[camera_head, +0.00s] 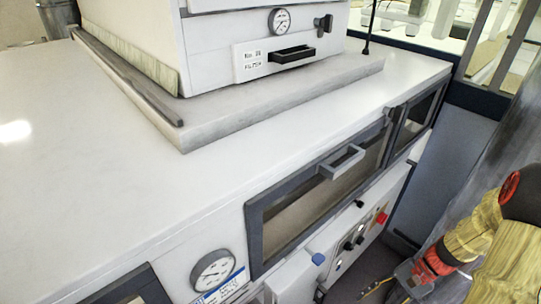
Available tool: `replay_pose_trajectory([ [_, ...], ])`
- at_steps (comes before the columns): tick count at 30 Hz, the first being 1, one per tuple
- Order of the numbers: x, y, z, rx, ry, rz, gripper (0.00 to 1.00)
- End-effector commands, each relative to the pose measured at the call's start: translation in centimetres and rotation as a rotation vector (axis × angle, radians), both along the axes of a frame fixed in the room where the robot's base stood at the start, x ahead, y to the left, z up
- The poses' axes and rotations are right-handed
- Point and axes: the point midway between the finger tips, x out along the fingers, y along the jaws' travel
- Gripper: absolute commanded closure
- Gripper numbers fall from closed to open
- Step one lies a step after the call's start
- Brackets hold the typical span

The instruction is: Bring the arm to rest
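My arm shows at the lower right, with a yellowish covering and red and black joints. It reaches down and to the left. My gripper (392,287) is at its end near the bottom edge, low in front of the machine and to the right of its control panel. It is small and partly cut off by the picture edge, so its finger opening cannot be made out. I see nothing clearly held in it.
A large white machine (75,185) fills the left and middle. Its front has a dark-framed window door with a handle (341,161), a gauge (212,271) and a control panel with a red button (381,217). A white unit (250,40) stands on top. Floor shows near my gripper.

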Motion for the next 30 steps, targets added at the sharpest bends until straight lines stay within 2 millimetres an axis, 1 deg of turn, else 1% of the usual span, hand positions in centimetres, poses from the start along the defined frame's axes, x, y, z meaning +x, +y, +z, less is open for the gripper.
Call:
replay_pose_trajectory([
  [1,0.0,0.2,1.5,-0.059,-0.022,0.052,0.54],
  [10,-0.6,1.1,9.0,-0.377,-0.183,0.332,0.54],
  [17,-0.9,2.9,14.9,-0.583,-0.360,0.521,0.54],
  [23,-1.5,5.6,20.0,-0.721,-0.544,0.662,0.54],
  [30,-2.1,9.9,25.9,-0.808,-0.792,0.755,0.54],
])
